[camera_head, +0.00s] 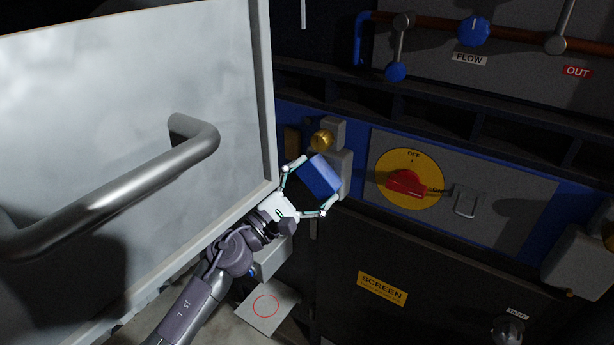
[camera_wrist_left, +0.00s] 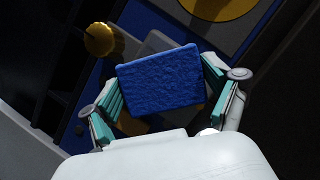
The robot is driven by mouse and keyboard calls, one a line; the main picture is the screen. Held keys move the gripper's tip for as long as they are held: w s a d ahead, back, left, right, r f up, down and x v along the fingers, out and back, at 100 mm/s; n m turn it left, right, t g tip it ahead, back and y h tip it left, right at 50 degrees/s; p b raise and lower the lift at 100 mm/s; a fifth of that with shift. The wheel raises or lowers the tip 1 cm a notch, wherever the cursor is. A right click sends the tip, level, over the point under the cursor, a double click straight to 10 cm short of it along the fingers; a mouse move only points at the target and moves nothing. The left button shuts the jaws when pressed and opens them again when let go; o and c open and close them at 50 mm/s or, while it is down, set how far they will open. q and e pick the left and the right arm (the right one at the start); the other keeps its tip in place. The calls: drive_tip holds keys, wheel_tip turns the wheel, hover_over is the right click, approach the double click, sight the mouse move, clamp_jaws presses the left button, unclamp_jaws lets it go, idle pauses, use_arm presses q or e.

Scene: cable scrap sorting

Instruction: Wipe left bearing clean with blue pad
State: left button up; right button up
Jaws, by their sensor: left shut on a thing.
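My left gripper (camera_head: 312,188) is shut on the blue pad (camera_head: 320,175), its fingers on opposite sides. In the left wrist view the pad (camera_wrist_left: 160,85) spans between the teal-lined fingertips. The left bearing is a grey block (camera_head: 336,133) with a brass cap (camera_head: 321,140) on the blue panel; the cap also shows in the left wrist view (camera_wrist_left: 99,39). The pad is in front of the bearing's lower part and hides some of it. I cannot tell whether they touch. No dirt can be made out on the visible part. My right gripper is not in view.
A large pale door (camera_head: 130,70) with a metal handle (camera_head: 150,183) stands open at left, close beside my left arm. Right of the bearing are a red switch on a yellow disc (camera_head: 408,184) and another grey block (camera_head: 578,262). A pipe with valves (camera_head: 474,31) runs above.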

sight(299, 175)
use_arm(q)
drive_tip(key=shift+s+d+p, duration=0.2)
drive_tip(key=shift+s+d, duration=0.3)
drive_tip(key=shift+d, duration=0.25)
drive_tip(key=shift+s+d+p, duration=0.15)
drive_tip(key=shift+s+d, duration=0.3)
drive_tip(key=shift+d, duration=0.4)
drive_tip(key=shift+w+a+b, duration=0.25)
drive_tip(key=shift+a+b, duration=0.15)
drive_tip(key=shift+b, duration=0.15)
drive_tip(key=shift+w+a+b, duration=0.4)
drive_tip(key=shift+w+a, duration=0.05)
drive_tip(key=shift+a, duration=0.2)
drive_tip(key=shift+w+a+b, duration=0.35)
drive_tip(key=shift+w+a, duration=0.1)
drive_tip(key=shift+a, duration=0.15)
drive_tip(key=shift+w+a+f+b, duration=0.1)
drive_tip(key=shift+w+a+b, duration=0.35)
drive_tip(key=shift+a+b, duration=0.2)
drive_tip(key=shift+w+a+f+b, duration=0.1)
drive_tip(key=shift+w+a+b, duration=0.4)
drive_tip(key=shift+a, duration=0.1)
drive_tip(key=shift+a+r, duration=0.15)
drive_tip(key=shift+a, duration=0.1)
